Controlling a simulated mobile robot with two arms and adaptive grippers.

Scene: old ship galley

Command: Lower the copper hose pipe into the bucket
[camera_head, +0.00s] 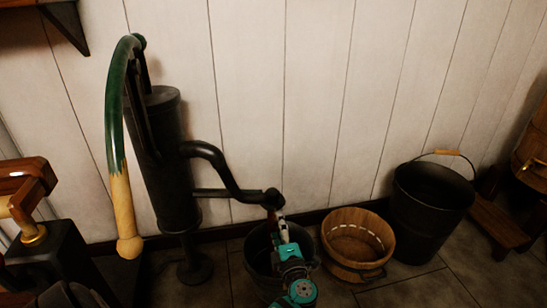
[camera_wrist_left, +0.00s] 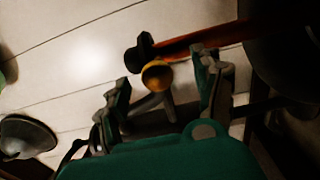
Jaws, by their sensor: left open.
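The copper hose pipe (camera_wrist_left: 205,38) shows in the left wrist view as a reddish bar. It runs right from a dark fitting, with a round brass-coloured end (camera_wrist_left: 157,75) beside that fitting. My left gripper (camera_head: 281,222) is open just below the pump spout's end; in the wrist view the brass end shows between its spread fingers, and contact cannot be told. In the head view the pipe is mostly hidden around the spout tip. A dark bucket (camera_head: 255,262) stands on the floor below the spout, partly covered by my left arm. My right gripper is not in view.
The black hand pump (camera_head: 170,150) with its green and wooden handle (camera_head: 117,110) stands at the left. A wooden tub (camera_head: 339,267) and a larger black bucket (camera_head: 420,225) stand right of the dark bucket. A wooden stool (camera_head: 500,222) is farther right.

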